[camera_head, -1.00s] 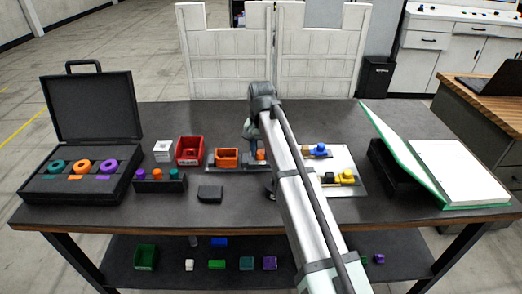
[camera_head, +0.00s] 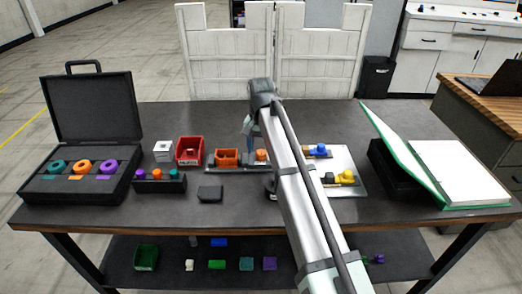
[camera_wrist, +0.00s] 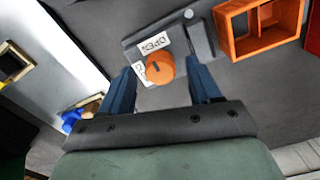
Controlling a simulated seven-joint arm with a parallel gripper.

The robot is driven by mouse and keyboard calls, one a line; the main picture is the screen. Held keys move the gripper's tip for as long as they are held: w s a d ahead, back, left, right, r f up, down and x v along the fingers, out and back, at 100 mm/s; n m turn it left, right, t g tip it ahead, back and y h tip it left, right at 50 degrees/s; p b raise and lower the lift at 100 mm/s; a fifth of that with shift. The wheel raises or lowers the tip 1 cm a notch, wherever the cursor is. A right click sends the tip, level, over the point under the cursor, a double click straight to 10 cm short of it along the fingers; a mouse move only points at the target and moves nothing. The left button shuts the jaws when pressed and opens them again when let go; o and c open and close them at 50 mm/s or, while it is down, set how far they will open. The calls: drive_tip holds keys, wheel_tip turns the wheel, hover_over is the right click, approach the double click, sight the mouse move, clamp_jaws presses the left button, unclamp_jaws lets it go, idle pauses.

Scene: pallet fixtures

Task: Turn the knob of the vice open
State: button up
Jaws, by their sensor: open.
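The vice's orange knob (camera_wrist: 160,68) sits on a dark base beside white labels, one reading OPEN (camera_wrist: 155,45). In the head view the knob (camera_head: 261,155) shows just left of my arm. My gripper (camera_wrist: 163,70) is open, its two blue fingers on either side of the knob in the wrist view. I cannot tell whether the fingertips reach down to the knob's level or touch it. In the head view my gripper (camera_head: 250,138) is partly hidden behind my arm. A dark block (camera_wrist: 199,42) stands on the base next to the knob.
An orange open box (camera_wrist: 260,28) stands near the vice. A red bin (camera_head: 190,150) is to its left. A metal plate (camera_head: 345,160) with blue and yellow knobs lies right of my arm. An open case (camera_head: 88,130) is at the table's left.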

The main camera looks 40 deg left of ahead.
sight(261, 152)
wheel_tip(261, 152, up, 12)
drive_tip(key=shift+r, duration=0.25)
idle(0.5)
